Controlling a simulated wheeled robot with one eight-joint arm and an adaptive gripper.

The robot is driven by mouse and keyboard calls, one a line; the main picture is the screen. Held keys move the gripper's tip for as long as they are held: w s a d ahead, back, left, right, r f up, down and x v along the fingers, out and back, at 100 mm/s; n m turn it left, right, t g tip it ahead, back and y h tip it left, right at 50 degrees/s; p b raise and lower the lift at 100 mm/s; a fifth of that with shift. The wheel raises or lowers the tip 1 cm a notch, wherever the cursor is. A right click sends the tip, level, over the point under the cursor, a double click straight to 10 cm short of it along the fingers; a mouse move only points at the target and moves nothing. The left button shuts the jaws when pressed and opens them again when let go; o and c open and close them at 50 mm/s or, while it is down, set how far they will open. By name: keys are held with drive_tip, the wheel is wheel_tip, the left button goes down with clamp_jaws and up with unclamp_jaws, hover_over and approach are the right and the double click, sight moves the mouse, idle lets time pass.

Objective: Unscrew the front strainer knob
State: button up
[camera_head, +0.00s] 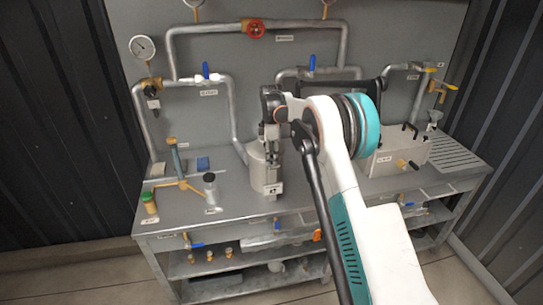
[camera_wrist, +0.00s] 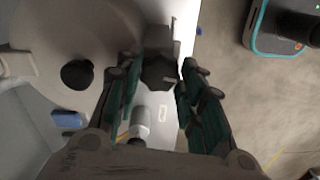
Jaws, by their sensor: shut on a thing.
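The strainer (camera_head: 257,168) is a pale grey cylinder standing on the bench, below and partly behind my gripper (camera_head: 271,132) in the head view. In the wrist view its round beige top (camera_wrist: 65,35) fills the upper left. A dark knob (camera_wrist: 160,72) with a faceted outline lies between the fingertips of my gripper (camera_wrist: 160,78), which is shut on it. A second dark round knob (camera_wrist: 77,74) sits on the beige top, left of the fingers and apart from them. In the head view my gripper and arm hide the knobs.
Pipes with a red valve wheel (camera_head: 256,28) run behind. A white box (camera_head: 400,152) stands right of my arm.

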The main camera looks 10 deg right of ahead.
drive_tip(key=o, duration=1.1)
drive_tip(key=shift+c, duration=0.2)
wheel_tip(320, 180, up, 12)
